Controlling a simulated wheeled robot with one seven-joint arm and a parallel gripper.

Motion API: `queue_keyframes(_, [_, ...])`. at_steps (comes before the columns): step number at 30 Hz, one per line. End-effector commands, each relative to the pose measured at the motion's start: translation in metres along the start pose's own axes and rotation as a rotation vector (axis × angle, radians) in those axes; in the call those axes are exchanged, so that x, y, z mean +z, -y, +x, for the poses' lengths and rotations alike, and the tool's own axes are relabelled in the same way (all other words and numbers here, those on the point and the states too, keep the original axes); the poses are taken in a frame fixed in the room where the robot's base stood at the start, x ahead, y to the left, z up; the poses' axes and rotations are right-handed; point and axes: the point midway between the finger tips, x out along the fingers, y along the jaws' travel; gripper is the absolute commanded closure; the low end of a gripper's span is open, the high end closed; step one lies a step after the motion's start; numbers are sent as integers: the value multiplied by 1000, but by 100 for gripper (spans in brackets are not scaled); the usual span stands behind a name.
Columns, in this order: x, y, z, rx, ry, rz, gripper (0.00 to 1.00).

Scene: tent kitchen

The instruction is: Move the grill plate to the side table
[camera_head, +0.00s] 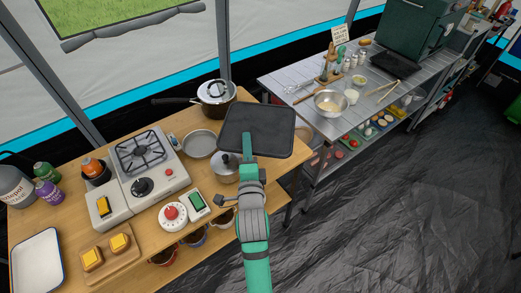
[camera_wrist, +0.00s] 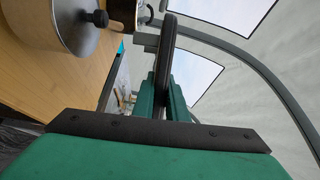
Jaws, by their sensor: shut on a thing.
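The grill plate (camera_head: 258,128) is a dark, flat, rectangular plate with rounded corners. In the head view it is above the right end of the wooden table, beside the lidded pot. My gripper (camera_head: 247,145) is shut on its near edge. In the wrist view my green fingers (camera_wrist: 166,100) clasp the dark plate (camera_wrist: 167,60), seen edge-on. The metal side table (camera_head: 330,105) stands to the right, with utensils, bowls and jars on it. The gap between the plate and the wooden table cannot be judged exactly.
On the wooden table (camera_head: 70,205) are a gas stove (camera_head: 145,165), a lidded pot (camera_head: 216,95), a pan (camera_head: 199,143), a lidded saucepan (camera_head: 224,168) and a white tray (camera_head: 38,262). A metal bowl (camera_head: 329,103) sits on the side table. Dark floor (camera_head: 420,190) lies open at right.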

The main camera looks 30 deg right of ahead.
Motion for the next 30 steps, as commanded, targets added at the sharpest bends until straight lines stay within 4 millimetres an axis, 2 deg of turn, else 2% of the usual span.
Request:
queue_keyframes(3, [-16,-10,18,-3,-2,0,100])
queue_keyframes(6, [-24,-28,27,-1,-1,0,100])
queue_keyframes(12, [-37,-51,43,-5,0,-1,100])
queue_keyframes(20, [-43,-63,50,-5,0,0,100])
queue_keyframes(27, [-44,-91,52,-3,1,0,100])
queue_keyframes(30, [-44,-96,52,-4,0,-1,100])
